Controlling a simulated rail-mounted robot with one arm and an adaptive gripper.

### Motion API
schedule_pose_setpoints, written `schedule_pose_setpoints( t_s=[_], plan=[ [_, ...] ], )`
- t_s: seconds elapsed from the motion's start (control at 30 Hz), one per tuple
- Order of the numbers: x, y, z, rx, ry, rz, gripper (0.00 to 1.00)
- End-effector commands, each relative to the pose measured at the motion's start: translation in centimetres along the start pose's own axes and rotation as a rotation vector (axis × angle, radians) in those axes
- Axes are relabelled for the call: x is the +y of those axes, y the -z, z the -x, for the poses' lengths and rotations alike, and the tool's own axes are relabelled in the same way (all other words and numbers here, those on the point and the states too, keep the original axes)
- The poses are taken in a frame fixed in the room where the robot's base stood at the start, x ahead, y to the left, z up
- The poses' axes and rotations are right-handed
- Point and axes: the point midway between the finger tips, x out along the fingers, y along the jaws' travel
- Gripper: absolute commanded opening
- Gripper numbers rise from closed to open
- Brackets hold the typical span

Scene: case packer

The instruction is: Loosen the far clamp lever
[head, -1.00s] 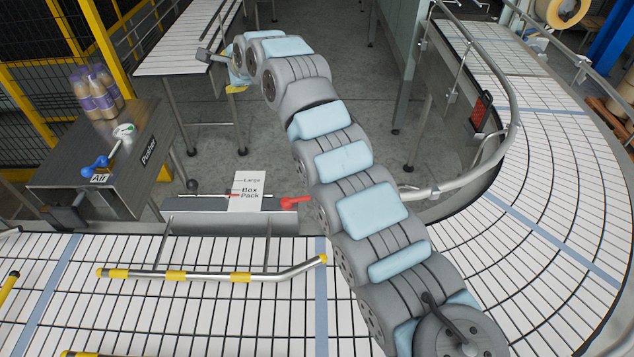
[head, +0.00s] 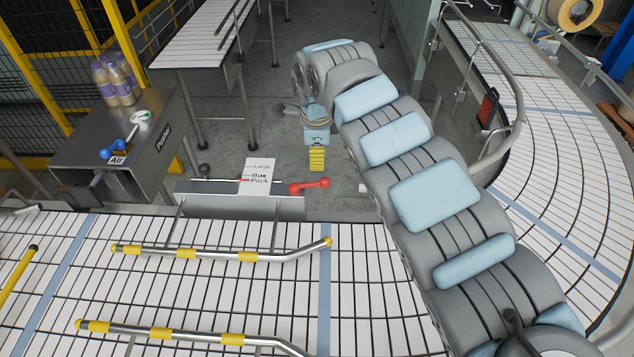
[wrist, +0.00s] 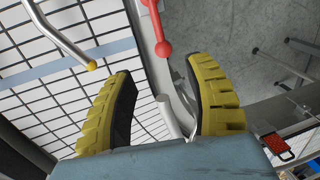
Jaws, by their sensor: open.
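The red clamp lever (head: 310,186), with a knob at each end, sits at the right end of the scale plate on the far side of the conveyor. My gripper (head: 317,160) hangs just behind it in the head view, with yellow fingers pointing down. In the wrist view the lever (wrist: 157,28) shows at the top, ahead of my gripper (wrist: 165,92). The fingers are apart with nothing held. A grey metal bar (wrist: 168,115) shows between them, below the lever. I see no contact with the lever.
A guide rail with yellow bands (head: 215,254) runs over the white conveyor in front of the lever. The "Box Pack" scale plate (head: 258,176) is to its left. The pusher box (head: 120,145), with a blue lever (head: 115,145), stands further left.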

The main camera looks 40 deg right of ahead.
Motion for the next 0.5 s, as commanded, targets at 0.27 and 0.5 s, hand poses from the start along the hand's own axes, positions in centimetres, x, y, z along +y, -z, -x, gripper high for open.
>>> schedule_pose_setpoints(
  t_s=[0.27, 0.5],
  plan=[
    [0.1, 0.0, -2.9, 0.001, -0.004, 0.0, 0.53],
    [0.0, -0.1, -5.3, 0.0, -0.003, -0.001, 0.53]
  ],
)
